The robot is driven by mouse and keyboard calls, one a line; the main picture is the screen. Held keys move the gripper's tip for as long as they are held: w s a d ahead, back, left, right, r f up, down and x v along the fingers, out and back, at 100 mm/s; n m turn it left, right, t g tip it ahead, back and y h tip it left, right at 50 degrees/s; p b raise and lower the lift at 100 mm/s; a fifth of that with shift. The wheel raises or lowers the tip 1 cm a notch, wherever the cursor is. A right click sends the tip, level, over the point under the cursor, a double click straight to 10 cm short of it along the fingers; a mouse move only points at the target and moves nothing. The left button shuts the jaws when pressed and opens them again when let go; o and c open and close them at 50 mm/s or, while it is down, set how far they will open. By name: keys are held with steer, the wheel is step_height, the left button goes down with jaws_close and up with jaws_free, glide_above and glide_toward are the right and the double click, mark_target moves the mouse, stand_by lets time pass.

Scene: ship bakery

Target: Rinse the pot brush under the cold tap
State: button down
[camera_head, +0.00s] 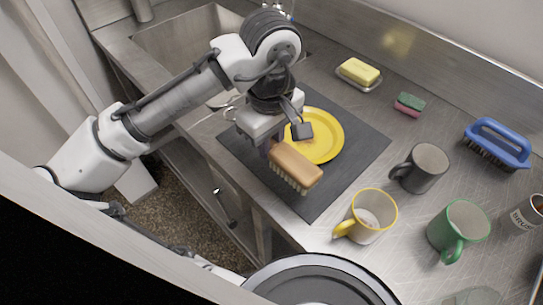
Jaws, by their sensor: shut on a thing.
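My gripper (282,141) is shut on one end of a brush (296,166) with a tan, wood-coloured body and pale bristles facing down. It holds the brush over the dark mat (316,198), in front of the yellow plate (327,140). The steel sink basin (178,38) is at the upper left, partly hidden behind my arm. A bit of chrome fitting (284,6), perhaps the tap, shows at the top edge behind my arm; most of it is hidden, and I see no water.
A blue brush (497,142) lies at the right. Yellow (372,216), dark grey (424,167) and green (459,228) mugs stand on the right of the counter. A sponge (409,104) and a butter-like yellow block on a dish (359,74) lie near the back wall.

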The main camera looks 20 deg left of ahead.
steer(key=shift+f, duration=2.75)
steer(key=shift+f, duration=0.15)
steer(key=c, duration=1.6)
jaws_free()
steer(key=shift+o, duration=0.2)
step_height(320, 180, up, 12)
steer(key=shift+r+b, duration=0.2)
steer(key=shift+b, duration=0.2)
